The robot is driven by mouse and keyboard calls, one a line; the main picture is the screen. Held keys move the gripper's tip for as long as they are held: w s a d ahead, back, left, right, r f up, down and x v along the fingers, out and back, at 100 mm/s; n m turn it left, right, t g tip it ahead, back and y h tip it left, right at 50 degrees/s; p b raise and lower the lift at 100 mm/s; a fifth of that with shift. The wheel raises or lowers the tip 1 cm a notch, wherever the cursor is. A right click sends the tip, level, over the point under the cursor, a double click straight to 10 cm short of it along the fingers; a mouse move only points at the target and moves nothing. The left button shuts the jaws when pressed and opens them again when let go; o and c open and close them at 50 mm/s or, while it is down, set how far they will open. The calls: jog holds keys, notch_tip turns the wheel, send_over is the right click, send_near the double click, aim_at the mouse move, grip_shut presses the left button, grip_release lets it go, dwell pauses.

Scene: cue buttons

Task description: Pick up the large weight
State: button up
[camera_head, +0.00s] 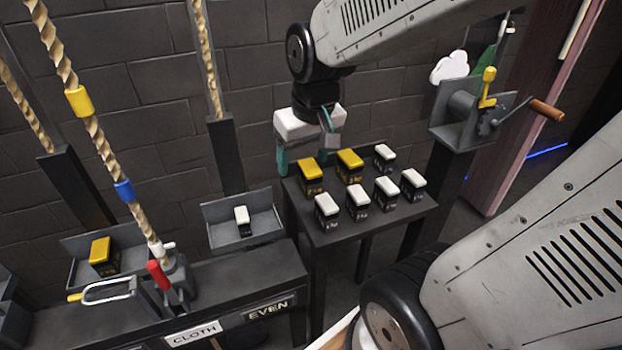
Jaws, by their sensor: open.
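Two large yellow-topped weights stand on the small dark table (345,233): one at the left (311,176) and one at its right (350,166). Another large yellow-topped weight (102,256) sits in a grey tray at the far left. Several smaller white-topped weights, such as one at the table's front (327,212), stand upright beside and in front of the yellow ones. My gripper (305,154) is open and empty, with teal fingers pointing down. In the picture it lies just above and behind the left yellow weight; the exact gap cannot be told.
A grey tray (270,226) left of the table holds one white-topped weight. Ropes with coloured bands hang at the left. A hand crank (488,115) stands right of the table.

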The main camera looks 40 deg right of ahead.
aim_at(310, 166)
jog(key=w+d+f, duration=0.4)
jog(key=w+d+f+m+t, duration=0.1)
jog(key=w+d+f, duration=0.3)
jog(key=w+d+f+m+h, duration=0.1)
jog(key=w+d+f, duration=0.3)
jog(key=shift+w+f+t, duration=0.1)
jog(key=shift+f+t, duration=0.2)
jog(key=shift+x, duration=3.9)
grip_shut()
jog(key=shift+w+r, duration=0.15)
jog(key=shift+r, duration=0.05)
